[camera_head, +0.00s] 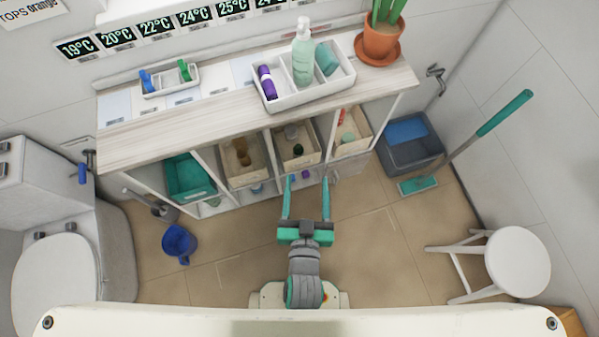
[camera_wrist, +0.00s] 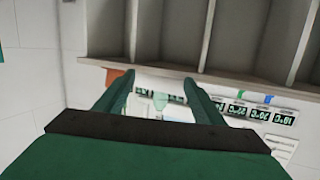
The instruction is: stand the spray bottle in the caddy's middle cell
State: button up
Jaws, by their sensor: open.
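The spray bottle (camera_head: 303,66), pale green with a white pump head, stands upright in the white caddy (camera_head: 292,101) on the cart top in the head view. It is in the middle cell, between a purple item (camera_head: 266,83) in the left cell and a teal item (camera_head: 326,58) in the right cell. Its base is hidden by the caddy walls. My gripper (camera_head: 307,190) is open and empty, in front of the cart and well apart from the bottle. In the wrist view its green fingers (camera_wrist: 160,82) are spread with nothing gripped between them.
A potted plant (camera_head: 383,42) stands right of the caddy, and a small tray (camera_head: 170,83) to its left. Shelf bins (camera_head: 190,178) fill the cart below. A blue bucket (camera_head: 180,243), grey bin (camera_head: 408,145), mop (camera_head: 460,150) and white stool (camera_head: 517,262) flank the open floor.

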jog(key=s+a+r+n, duration=0.1)
jog(key=s, duration=1.2)
jog(key=shift+s+a+y, duration=0.3)
jog(key=shift+s+a, duration=0.1)
